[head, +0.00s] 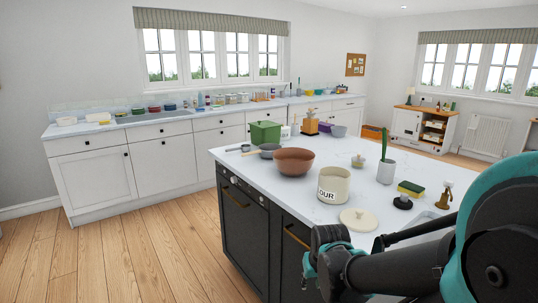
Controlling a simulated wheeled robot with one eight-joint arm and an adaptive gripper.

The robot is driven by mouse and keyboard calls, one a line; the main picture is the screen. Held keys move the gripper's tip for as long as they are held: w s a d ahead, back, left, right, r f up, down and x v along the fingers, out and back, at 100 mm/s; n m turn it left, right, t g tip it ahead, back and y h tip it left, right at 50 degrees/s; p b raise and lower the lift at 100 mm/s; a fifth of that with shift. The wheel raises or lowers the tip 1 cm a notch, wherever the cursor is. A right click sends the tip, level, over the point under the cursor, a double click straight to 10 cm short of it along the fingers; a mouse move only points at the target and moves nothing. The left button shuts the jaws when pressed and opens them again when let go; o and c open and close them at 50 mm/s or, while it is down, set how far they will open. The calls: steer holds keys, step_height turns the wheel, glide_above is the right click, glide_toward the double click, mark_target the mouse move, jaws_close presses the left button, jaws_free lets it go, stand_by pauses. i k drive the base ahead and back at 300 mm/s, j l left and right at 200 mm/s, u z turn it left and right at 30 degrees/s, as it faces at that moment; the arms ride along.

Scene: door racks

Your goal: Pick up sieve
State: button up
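I cannot clearly pick out a sieve. A grey round, shallow item with a handle (268,150) lies on the kitchen island (232,161), behind the brown bowl; it may be the sieve or a pan, and its mesh is too small to tell. A smaller dark item (245,148) lies to its left near the island's edge. My gripper (318,265) is at the bottom centre, in front of the island's near side and well away from these items. Its fingers are dark and foreshortened, so its opening is unclear.
A back counter (95,128) runs along the wall. The wooden floor at left is clear.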

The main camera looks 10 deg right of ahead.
mark_target(264, 153)
steer(key=i+j, duration=0.2)
steer(key=j, duration=0.15)
steer(key=i+j, duration=0.25)
steer(key=j, duration=0.15)
steer(key=i+j, duration=0.2)
steer(key=j, duration=0.15)
steer(key=i+j, duration=0.2)
steer(key=j, duration=0.15)
steer(key=i+j+z, duration=0.1)
steer(key=j, duration=0.25)
steer(key=i+j, duration=0.25)
steer(key=i+j+z, duration=0.15)
steer(key=j, duration=0.35)
steer(key=i+j+z, duration=0.1)
steer(key=j, duration=0.25)
steer(key=i+j+z, duration=0.1)
steer(key=i+j, duration=0.15)
steer(key=j, duration=0.15)
